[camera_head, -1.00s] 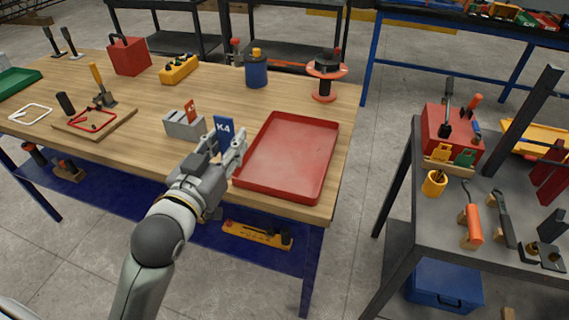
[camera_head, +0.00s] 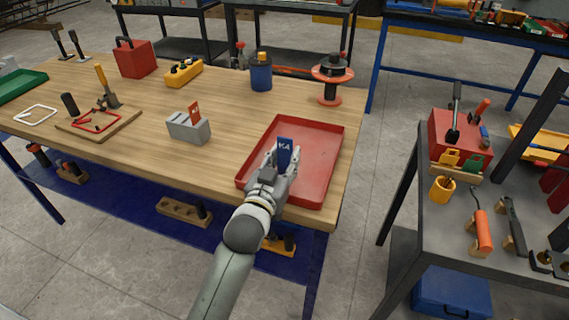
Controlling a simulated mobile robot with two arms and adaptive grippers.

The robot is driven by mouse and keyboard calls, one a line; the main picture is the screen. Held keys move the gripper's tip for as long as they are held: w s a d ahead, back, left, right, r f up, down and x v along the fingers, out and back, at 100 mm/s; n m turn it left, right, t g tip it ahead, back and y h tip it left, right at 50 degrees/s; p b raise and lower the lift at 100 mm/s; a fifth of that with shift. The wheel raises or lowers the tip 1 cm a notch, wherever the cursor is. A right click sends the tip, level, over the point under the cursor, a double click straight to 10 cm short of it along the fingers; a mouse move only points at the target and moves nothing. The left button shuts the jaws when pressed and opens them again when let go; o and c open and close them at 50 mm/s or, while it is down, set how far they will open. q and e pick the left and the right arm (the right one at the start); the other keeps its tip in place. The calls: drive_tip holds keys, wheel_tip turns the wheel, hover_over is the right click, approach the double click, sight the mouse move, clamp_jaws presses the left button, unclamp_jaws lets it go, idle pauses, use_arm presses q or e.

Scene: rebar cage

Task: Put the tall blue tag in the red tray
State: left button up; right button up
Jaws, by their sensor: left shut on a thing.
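The tall blue tag (camera_head: 285,151), marked K4, is upright in my left gripper (camera_head: 283,166). The gripper is shut on it. Tag and gripper show over the left part of the red tray (camera_head: 318,162); I cannot tell whether the tag touches the tray floor. The gripper hides part of the tray's left side and the tag's lower end. The rest of the tray is empty. My right gripper is not in view.
A grey block (camera_head: 189,128) with an orange tag (camera_head: 195,113) stands left of the tray. A red-and-black spool (camera_head: 331,78) and a blue canister (camera_head: 260,72) stand behind. Wood between the block and the tray is clear.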

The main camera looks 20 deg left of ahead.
use_arm(q)
drive_tip(key=shift+f, duration=0.8)
drive_tip(key=shift+f, duration=0.2)
drive_tip(key=o, duration=1)
drive_tip(key=shift+c, duration=0.2)
drive_tip(key=shift+r, duration=0.1)
drive_tip(key=shift+s+r, duration=0.1)
drive_tip(key=shift+r, duration=0.05)
drive_tip(key=s+b, duration=0.1)
drive_tip(key=s, duration=1)
drive_tip(key=shift+s+a, duration=0.3)
drive_tip(key=shift+s, duration=0.1)
